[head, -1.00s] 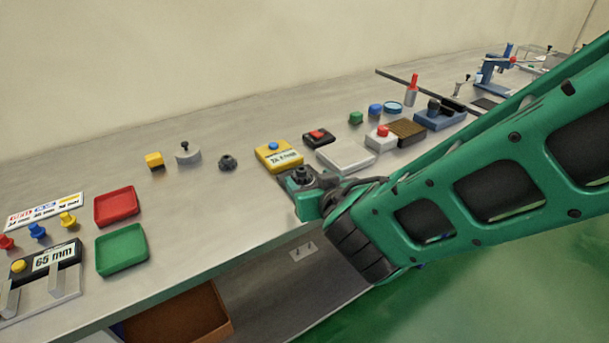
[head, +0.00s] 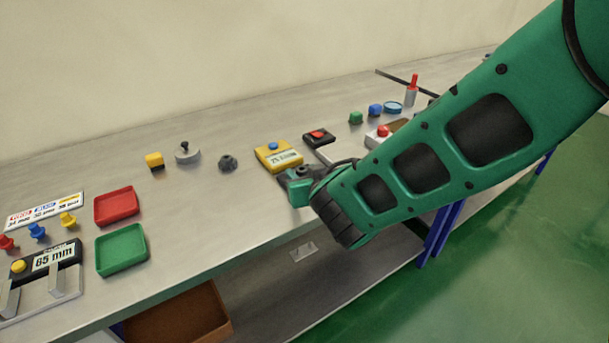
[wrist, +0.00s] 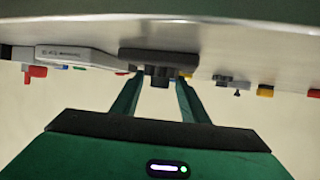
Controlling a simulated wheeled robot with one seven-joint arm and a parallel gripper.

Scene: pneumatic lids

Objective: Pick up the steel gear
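A small dark grey toothed piece with a raised hub, which looks like the steel gear (head: 228,163), stands on the grey workbench (head: 190,215) in the head view. My gripper (head: 283,180) is low over the bench's front part, to the right of the gear and apart from it. In the wrist view the picture is upside down, with the bench at the top.
A yellow box with a display (head: 278,156) stands just behind my gripper. A grey disc with a black knob (head: 187,152) and a yellow block (head: 154,160) stand left of the gear. Red (head: 116,206) and green trays (head: 121,250) lie further left. Bare bench lies in front of the gear.

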